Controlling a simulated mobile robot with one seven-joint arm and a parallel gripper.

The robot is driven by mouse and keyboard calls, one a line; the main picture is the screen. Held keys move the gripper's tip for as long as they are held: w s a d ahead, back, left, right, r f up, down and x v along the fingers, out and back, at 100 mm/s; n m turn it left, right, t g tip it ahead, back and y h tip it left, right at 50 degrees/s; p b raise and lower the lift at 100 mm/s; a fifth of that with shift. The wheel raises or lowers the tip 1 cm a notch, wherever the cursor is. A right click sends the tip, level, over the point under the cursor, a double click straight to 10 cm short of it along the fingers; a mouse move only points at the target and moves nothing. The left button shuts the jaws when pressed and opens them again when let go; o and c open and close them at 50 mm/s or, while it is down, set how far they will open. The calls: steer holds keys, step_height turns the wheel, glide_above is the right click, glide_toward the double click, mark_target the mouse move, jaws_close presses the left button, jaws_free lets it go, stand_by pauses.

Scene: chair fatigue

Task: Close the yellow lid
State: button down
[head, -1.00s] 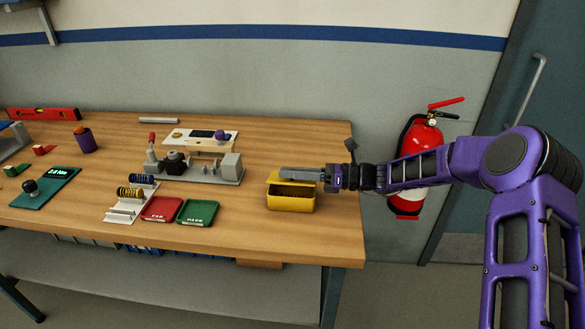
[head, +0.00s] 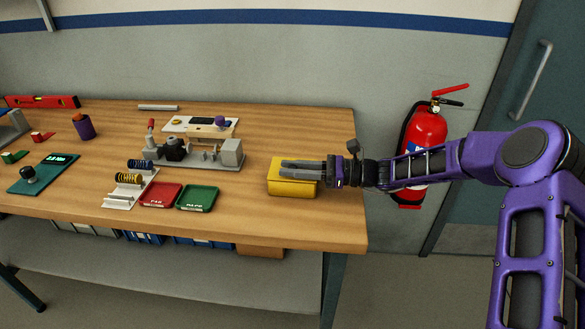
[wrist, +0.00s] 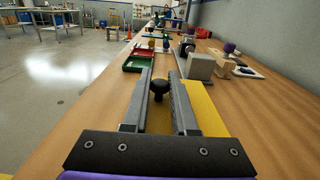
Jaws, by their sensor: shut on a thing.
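The yellow box (head: 291,189) stands near the right end of the workbench. Its yellow lid (head: 275,172) lies across the top, and no dark opening shows. My gripper (head: 284,168) is over the lid, reaching in from the right. In the wrist view my gripper (wrist: 162,75) has a black knob (wrist: 159,88) between its two grey fingers, with the yellow lid (wrist: 199,105) beneath. The jaws are shut on this knob. The fingers hide part of the lid in both views, and the box interior is hidden.
Left of the box are a green tray (head: 197,199), a red tray (head: 160,195) and a grey fixture (head: 231,153). Bare wood lies around the box. A fire extinguisher (head: 426,130) hangs on the wall near my arm.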

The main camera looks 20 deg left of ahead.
steer(key=c, duration=0.7)
jaws_free()
steer(key=shift+d, duration=0.1)
steer(key=v, duration=1.7)
steer(key=shift+d, duration=0.15)
